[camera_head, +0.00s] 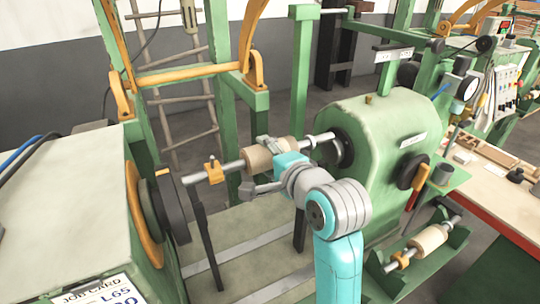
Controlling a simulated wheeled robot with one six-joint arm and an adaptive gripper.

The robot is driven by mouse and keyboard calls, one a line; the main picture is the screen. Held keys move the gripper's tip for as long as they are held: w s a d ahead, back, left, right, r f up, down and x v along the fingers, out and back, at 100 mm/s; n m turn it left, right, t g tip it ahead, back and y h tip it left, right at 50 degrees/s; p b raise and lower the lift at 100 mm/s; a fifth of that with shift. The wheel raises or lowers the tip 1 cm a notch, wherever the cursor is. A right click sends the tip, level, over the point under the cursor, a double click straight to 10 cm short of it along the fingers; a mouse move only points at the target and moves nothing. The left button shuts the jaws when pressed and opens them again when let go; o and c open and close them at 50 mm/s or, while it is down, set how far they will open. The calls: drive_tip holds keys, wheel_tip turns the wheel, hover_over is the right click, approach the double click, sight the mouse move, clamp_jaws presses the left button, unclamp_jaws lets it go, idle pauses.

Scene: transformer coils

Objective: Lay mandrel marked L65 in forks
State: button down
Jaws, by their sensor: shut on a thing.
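A mandrel (257,159) with a pale wooden cylinder, a steel shaft and an orange collar at its left end is held level across the machine. My gripper (268,160) is shut on it around the middle; my arm hides part of it. No marking on it is readable. Two dark upright forks, the left one (205,240) and the right one (300,230), stand below the shaft. I cannot tell whether the shaft touches them. The shaft's right end is near the round chuck (341,148) of the green housing. A job card (103,293) at lower left reads L65.
The left green housing (60,190) has a dark disc (172,207) facing the shaft's left end. A second mandrel (428,240) lies in a green tray (440,262) at right. Green posts and an orange bar (190,75) stand behind. A workbench (500,185) is at far right.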

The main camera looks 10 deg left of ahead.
drive_tip(key=shift+w+a+f, duration=0.45)
drive_tip(key=shift+w, duration=0.2)
drive_tip(key=shift+w+a+f, duration=0.4)
drive_tip(key=shift+w, duration=0.2)
drive_tip(key=shift+w+a+f, duration=0.1)
drive_tip(key=shift+w+f, duration=0.05)
drive_tip(key=shift+f, duration=2.6)
drive_tip(key=shift+f, duration=0.25)
drive_tip(key=shift+c, duration=1)
unclamp_jaws()
drive_tip(key=shift+f, duration=0.1)
drive_tip(key=v, duration=1.2)
